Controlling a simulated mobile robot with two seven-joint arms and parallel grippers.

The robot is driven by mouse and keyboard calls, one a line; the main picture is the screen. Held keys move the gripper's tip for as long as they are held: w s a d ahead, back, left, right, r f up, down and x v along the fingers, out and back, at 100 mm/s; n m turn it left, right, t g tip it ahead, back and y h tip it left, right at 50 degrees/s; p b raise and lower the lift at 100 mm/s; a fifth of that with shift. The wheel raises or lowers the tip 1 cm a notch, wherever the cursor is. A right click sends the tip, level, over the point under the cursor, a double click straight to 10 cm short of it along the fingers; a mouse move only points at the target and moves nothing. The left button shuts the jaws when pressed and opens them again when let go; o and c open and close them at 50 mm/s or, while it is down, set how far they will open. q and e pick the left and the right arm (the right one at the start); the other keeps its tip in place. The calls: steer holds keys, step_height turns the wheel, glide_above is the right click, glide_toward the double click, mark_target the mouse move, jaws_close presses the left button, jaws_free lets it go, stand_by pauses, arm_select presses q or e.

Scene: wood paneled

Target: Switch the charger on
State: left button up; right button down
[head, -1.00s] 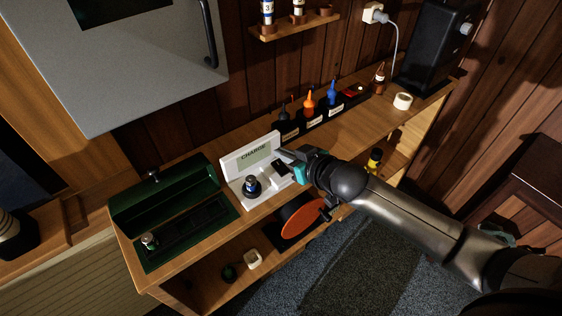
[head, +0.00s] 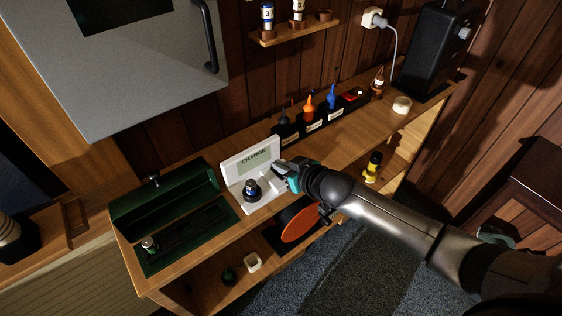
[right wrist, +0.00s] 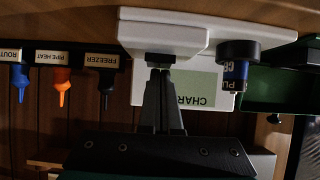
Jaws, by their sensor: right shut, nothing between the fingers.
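The white charger (head: 236,172) stands on the wooden bench top, with a raised back panel reading CHARGE. A black and blue cylindrical piece (head: 250,187) stands upright on its left part. My right gripper (head: 279,170) is at the charger's right part, its closed fingers pointing at it. In the right wrist view the charger (right wrist: 190,35) appears upside down, and the shut fingertips (right wrist: 160,72) are at a dark switch-like patch (right wrist: 160,58) on its block. They seem to touch it, though contact is not certain. The fingers hide most of the patch. My left gripper is out of view.
An open green case (head: 185,232) lies left of the charger. Labelled black holders with an orange bottle (head: 307,105) and a blue bottle (head: 332,97) stand behind right. A grey cabinet (head: 140,60) overhangs at upper left. The bench top right of the bottles is mostly clear.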

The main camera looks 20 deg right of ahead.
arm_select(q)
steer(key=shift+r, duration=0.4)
arm_select(e)
steer(key=shift+s, duration=0.15)
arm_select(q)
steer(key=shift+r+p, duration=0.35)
arm_select(e)
steer(key=shift+s+d+f, duration=0.1)
steer(key=shift+s+d, duration=0.15)
steer(key=shift+s, duration=0.35)
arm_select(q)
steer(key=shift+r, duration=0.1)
arm_select(e)
step_height(320, 180, up, 5)
steer(key=p, duration=0.5)
steer(key=shift+f, duration=0.15)
arm_select(q)
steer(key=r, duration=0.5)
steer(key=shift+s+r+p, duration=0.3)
steer(key=shift+p, duration=0.1)
arm_select(e)
steer(key=r+v, duration=0.1)
steer(key=v, duration=0.8)
steer(key=shift+w+a+r, duration=0.15)
steer(key=shift+w+r, duration=0.15)
steer(key=shift+r, duration=0.1)
